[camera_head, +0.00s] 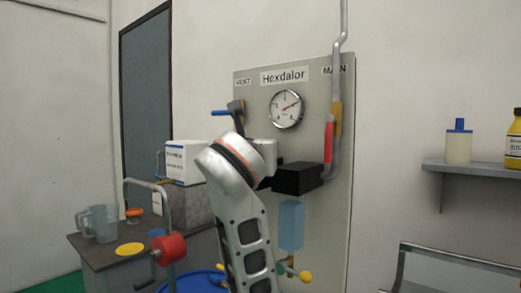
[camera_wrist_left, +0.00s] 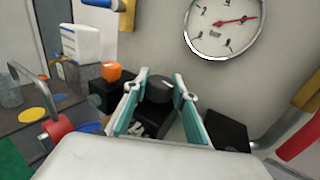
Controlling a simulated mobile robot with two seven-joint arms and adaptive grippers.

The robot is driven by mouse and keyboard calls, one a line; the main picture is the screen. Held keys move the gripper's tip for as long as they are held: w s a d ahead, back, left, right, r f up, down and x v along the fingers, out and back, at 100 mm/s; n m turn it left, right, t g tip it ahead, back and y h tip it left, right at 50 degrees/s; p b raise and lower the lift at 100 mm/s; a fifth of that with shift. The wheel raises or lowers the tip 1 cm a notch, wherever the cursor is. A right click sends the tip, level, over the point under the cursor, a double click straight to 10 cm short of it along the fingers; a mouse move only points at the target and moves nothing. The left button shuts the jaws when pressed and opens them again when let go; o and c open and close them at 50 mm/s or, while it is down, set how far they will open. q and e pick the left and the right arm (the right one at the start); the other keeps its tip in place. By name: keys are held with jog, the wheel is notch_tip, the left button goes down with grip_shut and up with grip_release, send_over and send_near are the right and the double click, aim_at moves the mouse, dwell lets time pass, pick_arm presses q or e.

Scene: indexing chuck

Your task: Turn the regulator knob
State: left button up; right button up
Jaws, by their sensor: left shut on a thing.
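The regulator knob (camera_wrist_left: 159,89) is a dark round piece in the left wrist view. My left gripper (camera_wrist_left: 161,78) has its two teal-lined fingers on either side of it and is shut on it. In the head view my left arm hides the knob and most of the gripper. The round pressure gauge (camera_head: 287,109) sits above on the grey Hexdalor panel (camera_head: 325,100). Its red needle points to the upper right, also in the left wrist view (camera_wrist_left: 225,22). A black block (camera_head: 297,178) is right of my wrist. My right gripper is out of view.
A blue-handled lever (camera_head: 233,110) is on the panel's left, and a red-handled lever (camera_head: 329,145) by a grey pipe (camera_head: 340,60) on its right. A bench (camera_head: 95,247) with a jug (camera_head: 100,222) and white box (camera_head: 185,162) stands left. A shelf (camera_head: 475,168) is right.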

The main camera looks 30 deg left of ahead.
pick_arm(q)
jog(key=o, duration=1.1)
jog(key=v, duration=0.7)
jog(key=shift+s+d, duration=0.15)
jog(key=shift+s, duration=0.05)
